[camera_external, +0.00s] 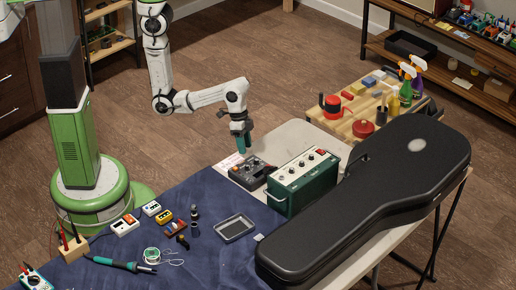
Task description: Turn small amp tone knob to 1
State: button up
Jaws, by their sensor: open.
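A small green amp (304,183) with a pale top panel stands on the table, left of the guitar case. Its top panel carries several dark and red knobs (306,165); which one is the tone knob and where it points is too small to tell. My gripper (243,148) has teal fingers pointing down. In the picture it is up and left of the amp, above a dark device with knobs (252,172). It is open, and nothing shows between its fingers. It appears apart from the amp.
A large black guitar case (375,200) fills the table's right side. A blue cloth (185,240) holds a grey tray (234,228), small pedals (125,225) and a soldering iron (118,264). A wooden side table (345,125) with bottles and a red pot stands behind.

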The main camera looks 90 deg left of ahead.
jog(key=w+d+r+m+h+b, duration=0.1)
jog(key=w+d+r+m, duration=0.3)
jog(key=w+d+r, duration=0.5)
jog(key=m+b, duration=0.1)
jog(key=m, duration=0.3)
send_near(291, 168)
jog(key=shift+t+h, duration=0.3)
jog(key=x, duration=0.8)
jog(key=shift+s+a+f, duration=0.15)
grip_shut()
